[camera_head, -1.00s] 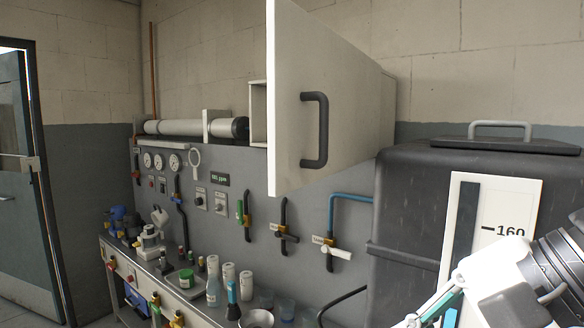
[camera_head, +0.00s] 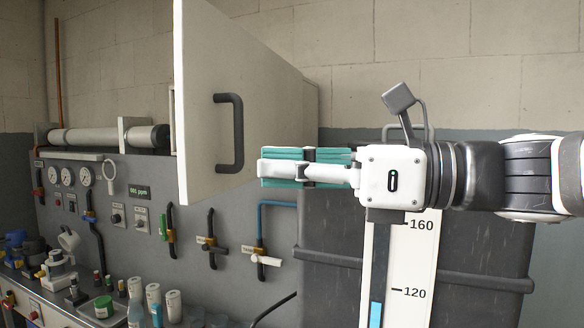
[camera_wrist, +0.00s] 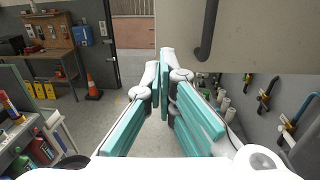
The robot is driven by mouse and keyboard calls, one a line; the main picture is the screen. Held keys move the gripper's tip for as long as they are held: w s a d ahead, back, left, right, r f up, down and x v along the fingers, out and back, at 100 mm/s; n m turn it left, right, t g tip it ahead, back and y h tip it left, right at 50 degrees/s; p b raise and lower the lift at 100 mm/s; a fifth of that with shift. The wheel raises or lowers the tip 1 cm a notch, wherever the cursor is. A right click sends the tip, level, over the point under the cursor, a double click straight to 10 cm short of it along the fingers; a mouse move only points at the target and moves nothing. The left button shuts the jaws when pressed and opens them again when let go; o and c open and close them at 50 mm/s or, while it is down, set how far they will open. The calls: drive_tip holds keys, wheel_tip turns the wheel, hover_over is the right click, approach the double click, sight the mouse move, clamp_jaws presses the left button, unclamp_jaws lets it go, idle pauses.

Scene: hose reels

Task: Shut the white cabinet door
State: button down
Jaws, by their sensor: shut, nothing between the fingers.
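The white cabinet door (camera_head: 205,85) stands open, swung out from the wall cabinet at the upper left of centre in the head view. Its black bar handle (camera_head: 237,133) is upright on the face towards me. In the wrist view the door (camera_wrist: 265,45) fills the upper right, with the handle (camera_wrist: 207,30) near its left edge. My gripper (camera_head: 263,168) is shut and empty, pointing left. In the head view its tips overlap the door's lower part, right of the handle. In the wrist view its tips (camera_wrist: 165,58) are below and left of the handle; contact is not visible.
A dark tank (camera_head: 335,225) with a level scale stands below my arm. A bench with bottles (camera_head: 135,300) and a panel of valves (camera_head: 208,243) lie at the lower left. The wrist view shows open floor (camera_wrist: 128,75), an orange cone (camera_wrist: 93,86) and a shelf unit (camera_wrist: 30,135).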

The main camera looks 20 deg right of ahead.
sight(190, 165)
drive_tip(key=x, duration=0.9)
drive_tip(key=shift+w+a, duration=0.1)
